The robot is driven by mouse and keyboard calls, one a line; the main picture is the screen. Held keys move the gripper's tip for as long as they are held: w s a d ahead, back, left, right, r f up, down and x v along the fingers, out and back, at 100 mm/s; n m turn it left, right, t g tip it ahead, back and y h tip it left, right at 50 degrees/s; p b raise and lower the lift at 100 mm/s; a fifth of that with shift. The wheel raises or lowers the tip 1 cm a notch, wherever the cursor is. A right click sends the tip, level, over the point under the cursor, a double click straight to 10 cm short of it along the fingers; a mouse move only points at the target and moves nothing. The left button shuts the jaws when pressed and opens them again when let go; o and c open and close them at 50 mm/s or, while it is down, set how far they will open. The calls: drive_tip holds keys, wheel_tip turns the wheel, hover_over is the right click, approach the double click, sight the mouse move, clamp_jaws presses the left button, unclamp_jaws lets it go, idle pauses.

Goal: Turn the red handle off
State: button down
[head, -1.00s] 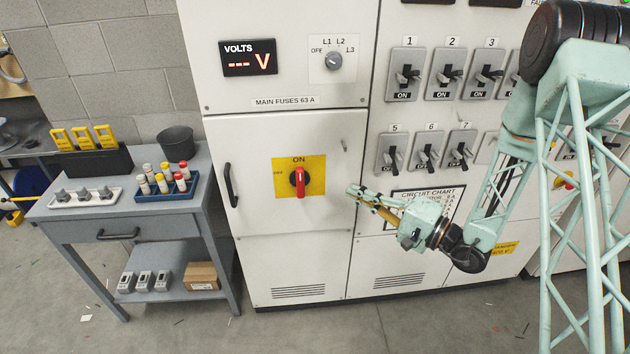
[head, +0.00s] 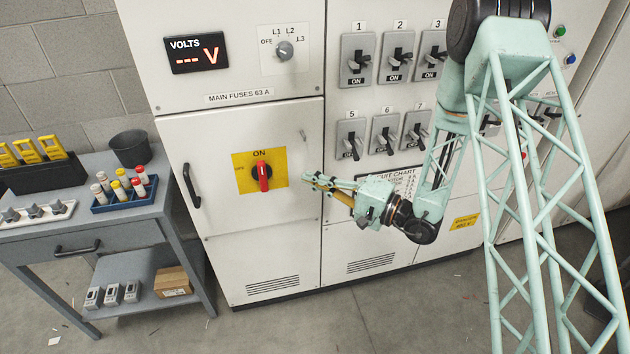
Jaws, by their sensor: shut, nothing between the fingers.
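The red handle (head: 264,177) sits on a yellow plate (head: 243,184) on the cabinet door. The handle stands roughly upright, with "ON" printed above it and "OFF" at the plate's left. My gripper (head: 307,181) is to the right of the handle, pointing left towards it. Its fingers are shut and empty. A gap shows between the fingertips and the handle; the depth between them is hard to tell.
The door has a black pull (head: 191,186) at its left. Numbered switches (head: 357,58) fill the panel on the right. A voltmeter (head: 196,52) and a selector knob (head: 285,50) are above. A grey workbench (head: 100,228) with fuses and a bin stands left.

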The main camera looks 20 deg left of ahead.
approach(262, 174)
drive_tip(key=w+a, duration=0.3)
drive_tip(key=w, duration=0.2)
drive_tip(key=shift+s+a+r, duration=0.2)
drive_tip(key=shift+s+a, duration=0.1)
drive_tip(key=shift+a, duration=0.2)
drive_tip(key=shift+s+a+r, duration=0.2)
drive_tip(key=shift+s+a, duration=0.1)
drive_tip(key=shift+a, duration=0.2)
drive_tip(key=shift+r, duration=0.1)
drive_tip(key=shift+s, duration=0.1)
